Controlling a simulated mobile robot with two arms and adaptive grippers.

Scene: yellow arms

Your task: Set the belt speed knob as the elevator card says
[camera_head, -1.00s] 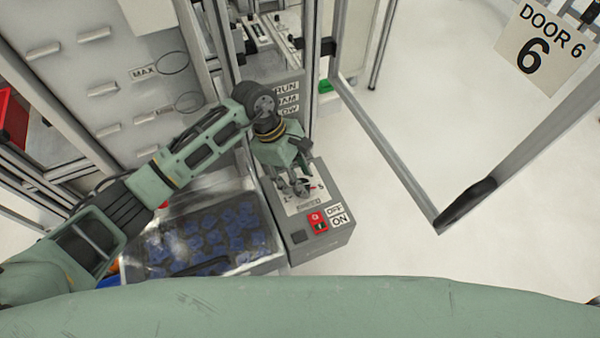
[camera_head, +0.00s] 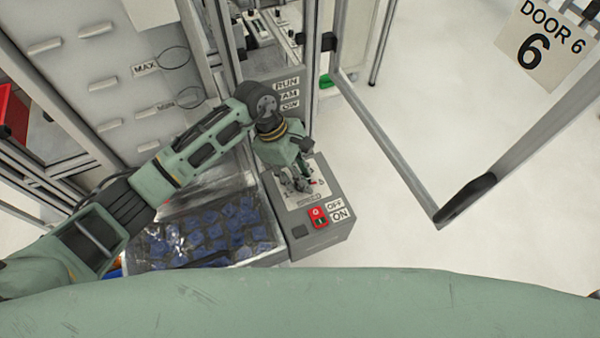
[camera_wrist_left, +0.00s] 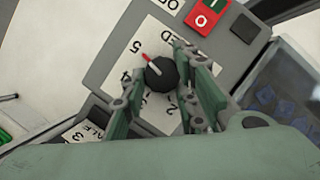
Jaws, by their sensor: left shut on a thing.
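The speed knob (camera_wrist_left: 161,73) is black with a red pointer, on a white dial plate (camera_wrist_left: 118,60) with printed numbers. In the left wrist view the pointer aims up-left, close to the 5; the 4 lies below that. My left gripper (camera_wrist_left: 160,92) has its green fingers on both sides of the knob and is shut on it. In the head view the left gripper (camera_head: 298,183) is over the dial on the grey control box (camera_head: 325,232), hiding most of the knob. I cannot identify the elevator card. My right gripper is not in view.
A red switch (camera_head: 318,216) beside OFF and ON labels is near the dial. A tray of blue parts (camera_head: 148,266) adjoins the box on the left. RUN, JAM and LOW labels (camera_head: 288,95) are behind. An open door frame (camera_head: 385,155) is right, with clear floor beyond.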

